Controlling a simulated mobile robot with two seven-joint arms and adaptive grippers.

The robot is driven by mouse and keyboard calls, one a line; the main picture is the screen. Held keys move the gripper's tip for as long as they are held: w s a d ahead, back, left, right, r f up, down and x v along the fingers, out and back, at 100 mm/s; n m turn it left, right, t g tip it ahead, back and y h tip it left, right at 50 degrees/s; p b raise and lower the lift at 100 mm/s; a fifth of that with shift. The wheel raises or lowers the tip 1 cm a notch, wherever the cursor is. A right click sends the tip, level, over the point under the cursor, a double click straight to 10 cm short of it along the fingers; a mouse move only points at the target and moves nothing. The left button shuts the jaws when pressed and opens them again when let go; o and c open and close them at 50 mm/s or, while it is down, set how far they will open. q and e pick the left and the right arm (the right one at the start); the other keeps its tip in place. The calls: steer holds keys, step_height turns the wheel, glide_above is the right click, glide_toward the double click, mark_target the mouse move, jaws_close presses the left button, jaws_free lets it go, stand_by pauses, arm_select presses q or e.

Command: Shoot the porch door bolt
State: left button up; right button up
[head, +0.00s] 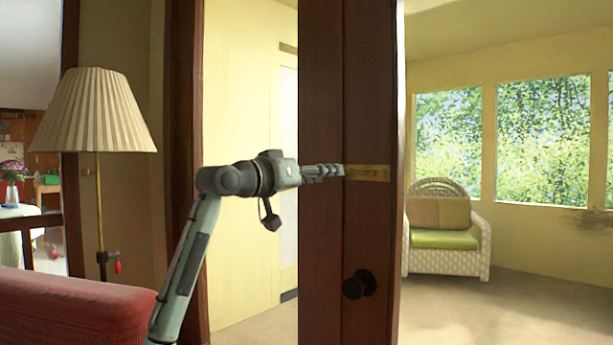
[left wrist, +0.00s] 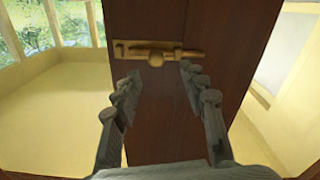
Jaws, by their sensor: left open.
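The porch door (head: 348,240) is dark brown wood and stands ajar, its edge facing the bright porch. A brass bolt (head: 368,173) is mounted across it near the free edge, above a dark round knob (head: 359,284). In the left wrist view the bolt (left wrist: 158,53) lies level, with a round brass knob (left wrist: 155,60) at its middle. My left gripper (head: 342,170) reaches the bolt from the left. In the left wrist view its two fingers (left wrist: 160,78) are apart, either side of and just below the bolt knob, with nothing between them. My right gripper is out of view.
A red sofa back (head: 75,305) and a floor lamp with a pleated shade (head: 95,112) stand at the left. A door frame (head: 184,130) rises behind my left arm. A white wicker chair (head: 446,225) sits on the porch, with open floor before it.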

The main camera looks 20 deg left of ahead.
arm_select(q)
steer(key=v, duration=0.5)
steer(key=shift+s+a, duration=0.1)
steer(key=shift+s, duration=0.15)
steer(key=shift+f, duration=0.1)
step_height(320, 180, down, 42)
steer(key=s+n+g+y, duration=0.1)
steer(key=g+y, duration=0.4)
steer(key=g, duration=0.1)
steer(key=s+d+f+g+y, duration=0.1)
steer(key=s+f+g, duration=0.1)
steer(key=s+f, duration=0.65)
steer(key=s+f+g, duration=0.2)
steer(key=s+f, duration=0.4)
steer(key=f, duration=0.6)
steer(key=s+f+g, duration=0.2)
steer(key=s+f, duration=0.4)
steer(key=s, duration=0.3)
steer(key=s+f+m+g+y, duration=0.1)
steer(key=s+f+g, duration=0.1)
steer(key=s+f, duration=0.4)
steer(key=s, duration=0.4)
steer(key=shift+d+f+m, duration=0.2)
steer(key=shift+d+m, duration=0.1)
steer(key=shift+d, duration=0.05)
